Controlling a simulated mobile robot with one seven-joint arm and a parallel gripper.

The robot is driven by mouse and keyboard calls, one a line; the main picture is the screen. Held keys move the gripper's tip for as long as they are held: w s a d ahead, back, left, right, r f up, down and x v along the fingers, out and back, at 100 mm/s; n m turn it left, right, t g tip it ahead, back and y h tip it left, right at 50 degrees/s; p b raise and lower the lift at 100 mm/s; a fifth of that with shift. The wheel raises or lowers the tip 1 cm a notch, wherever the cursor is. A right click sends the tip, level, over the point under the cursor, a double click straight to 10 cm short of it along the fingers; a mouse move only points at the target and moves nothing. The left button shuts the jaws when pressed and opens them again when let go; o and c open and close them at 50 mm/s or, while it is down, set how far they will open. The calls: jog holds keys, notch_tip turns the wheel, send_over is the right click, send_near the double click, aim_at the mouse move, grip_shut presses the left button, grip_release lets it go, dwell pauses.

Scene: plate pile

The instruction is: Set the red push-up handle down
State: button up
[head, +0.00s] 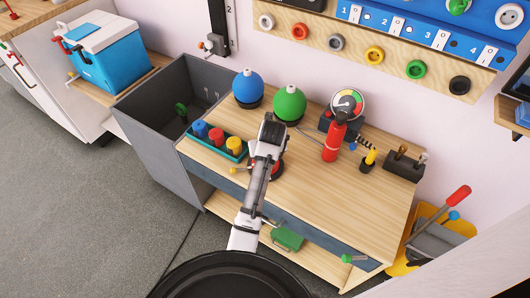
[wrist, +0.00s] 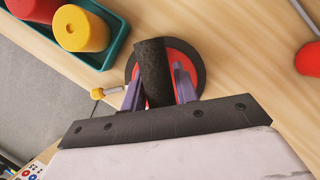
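The red push-up handle (wrist: 153,72) shows in the wrist view as a thick black grip over a round red disc with a dark rim. My gripper (wrist: 159,88) has its two purple fingers on either side of the black grip, seemingly pressed against it. In the head view my gripper (head: 272,150) is above the middle of the wooden workbench top (head: 310,190), and a bit of the red disc (head: 277,168) shows beside it. My arm hides most of the handle there. I cannot tell whether the disc touches the wood.
A teal tray (head: 226,156) with blue, red and yellow pieces stands left of my gripper. A small yellow-knobbed lever (wrist: 103,93) is close by the disc. Blue (head: 248,88) and green (head: 289,104) balls and a red cylinder (head: 333,142) stand behind. The front right top is clear.

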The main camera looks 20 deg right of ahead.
jog(key=o, duration=0.3)
jog(key=shift+r, duration=0.15)
jog(key=v, duration=1)
jog(key=shift+r, duration=0.35)
jog(key=shift+s+r+p, duration=0.35)
jog(key=shift+r+p, duration=0.25)
jog(key=shift+r, duration=0.05)
